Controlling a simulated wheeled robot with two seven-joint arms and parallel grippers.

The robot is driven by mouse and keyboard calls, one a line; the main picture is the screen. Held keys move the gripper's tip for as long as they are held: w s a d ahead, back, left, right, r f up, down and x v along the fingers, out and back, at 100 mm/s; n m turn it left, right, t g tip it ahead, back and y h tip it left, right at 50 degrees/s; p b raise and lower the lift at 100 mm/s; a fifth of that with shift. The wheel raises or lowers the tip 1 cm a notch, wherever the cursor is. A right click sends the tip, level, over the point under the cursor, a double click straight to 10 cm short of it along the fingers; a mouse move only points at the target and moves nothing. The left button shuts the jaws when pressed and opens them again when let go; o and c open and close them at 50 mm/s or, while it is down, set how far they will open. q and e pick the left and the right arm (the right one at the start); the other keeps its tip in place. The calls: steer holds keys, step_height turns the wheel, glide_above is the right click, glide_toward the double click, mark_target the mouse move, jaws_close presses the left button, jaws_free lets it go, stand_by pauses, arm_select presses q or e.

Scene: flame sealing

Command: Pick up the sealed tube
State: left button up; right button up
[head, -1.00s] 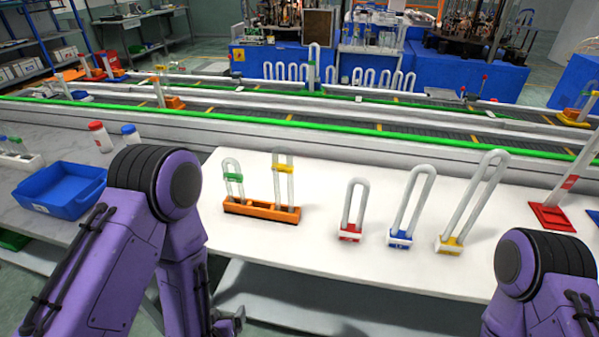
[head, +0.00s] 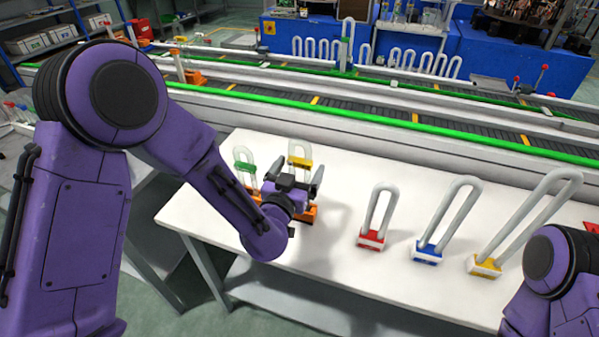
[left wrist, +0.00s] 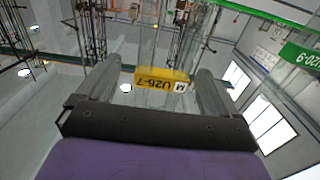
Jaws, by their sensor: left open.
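A clear U-shaped tube with a yellow label (head: 299,162) stands in an orange rack (head: 312,213), partly hidden behind my left gripper (head: 296,175). My left gripper is open and in front of the rack. In the left wrist view, the yellow label (left wrist: 162,80) shows between the open fingers (left wrist: 158,68), with no visible grip on it. A green label (left wrist: 300,57) shows at the right edge there. I cannot tell which tube is sealed. My right gripper is out of view.
Three U-shaped tubes stand to the right on the white table (head: 340,160): one on a red base (head: 371,240), one on a blue base (head: 427,252), one on a yellow base (head: 484,265). A conveyor with a green rail (head: 300,107) runs behind. The table's middle is clear.

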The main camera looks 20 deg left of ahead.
arm_select(q)
steer(key=shift+w+a, duration=0.2)
steer(key=shift+w, duration=0.7)
steer(key=shift+w+d, duration=0.1)
steer(key=c, duration=1.1)
steer(key=shift+r, duration=0.1)
